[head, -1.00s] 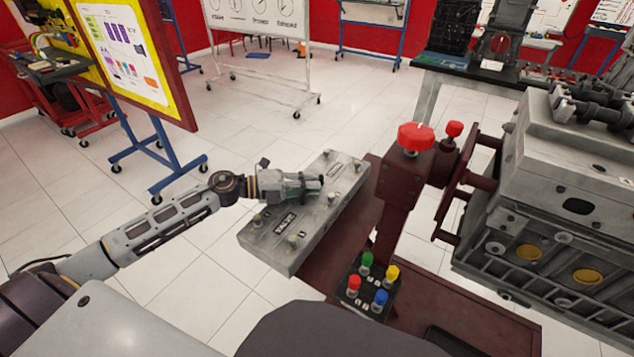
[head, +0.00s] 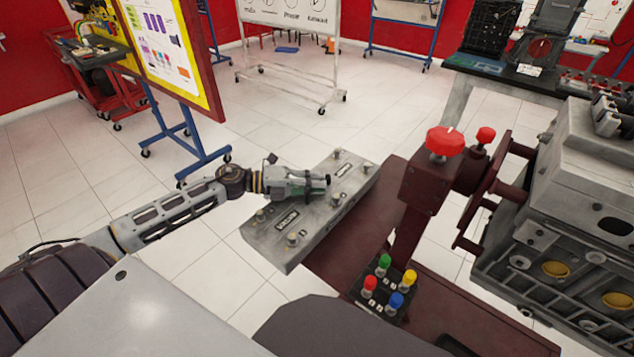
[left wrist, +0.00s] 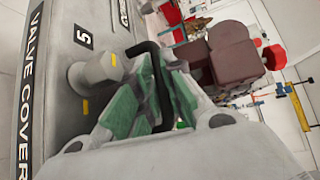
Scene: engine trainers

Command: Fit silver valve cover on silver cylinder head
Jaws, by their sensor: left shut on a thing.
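The silver valve cover (head: 285,248) is a long grey box with bolts along its top, beside the dark red engine stand in the head view. In the left wrist view the valve cover (left wrist: 50,110) fills the left side, with its lettering, a number 5 and a bolt. My left gripper (head: 322,182) is over the cover's middle, its green-padded fingers (left wrist: 150,95) shut on a dark handle of the cover. The silver cylinder head (head: 590,165) appears to be the upper part of the engine at the right, partly cut off. My right gripper is not in view.
The dark red stand (head: 345,225) carries red knobs (head: 445,142) and a box of coloured buttons (head: 388,290) between cover and engine. A yellow-framed board (head: 165,60) stands at the back left. The tiled floor left of the cover is clear.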

